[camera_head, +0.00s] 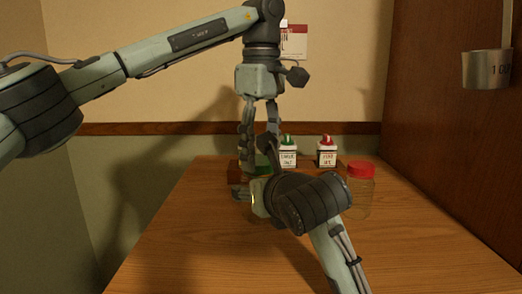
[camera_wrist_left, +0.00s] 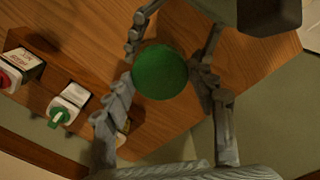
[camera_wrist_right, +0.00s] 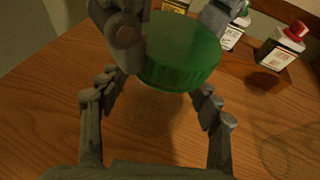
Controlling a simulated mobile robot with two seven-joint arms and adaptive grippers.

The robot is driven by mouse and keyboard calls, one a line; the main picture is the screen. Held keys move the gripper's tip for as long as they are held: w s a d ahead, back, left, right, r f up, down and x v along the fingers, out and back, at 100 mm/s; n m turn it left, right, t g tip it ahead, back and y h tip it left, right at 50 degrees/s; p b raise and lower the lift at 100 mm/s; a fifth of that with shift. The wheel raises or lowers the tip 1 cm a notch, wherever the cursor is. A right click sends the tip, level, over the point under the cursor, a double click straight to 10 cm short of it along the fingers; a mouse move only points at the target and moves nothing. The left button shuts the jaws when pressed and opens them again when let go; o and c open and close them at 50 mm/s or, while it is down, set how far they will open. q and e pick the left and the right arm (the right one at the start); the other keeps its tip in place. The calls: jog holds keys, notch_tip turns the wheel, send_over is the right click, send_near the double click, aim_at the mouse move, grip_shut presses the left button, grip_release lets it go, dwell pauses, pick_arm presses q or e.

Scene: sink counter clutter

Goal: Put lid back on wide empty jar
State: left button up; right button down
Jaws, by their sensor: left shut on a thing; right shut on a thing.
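The green lid (camera_head: 262,160) is round and sits between the fingers of my left gripper (camera_head: 259,150), which comes down from above and is shut on it. The lid also shows in the left wrist view (camera_wrist_left: 160,72) and in the right wrist view (camera_wrist_right: 180,52). My right gripper (camera_wrist_right: 158,108) is shut on the clear, empty wide jar (camera_wrist_right: 155,112) below the lid. The jar is very faint, and my right arm hides most of it in the head view. The lid is right above the jar's mouth; I cannot tell whether they touch.
A clear jar with a red lid (camera_head: 360,190) stands to the right. A green-capped container (camera_head: 288,153) and a red-capped container (camera_head: 327,152) stand at the back. A metal measuring cup (camera_head: 487,69) hangs at the upper right. The front of the wooden counter (camera_head: 200,255) is clear.

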pick_arm(q)
jog(key=m, duration=1.8)
jog(key=shift+m, duration=0.4)
jog(key=o, duration=0.7)
jog(key=shift+o, duration=0.2)
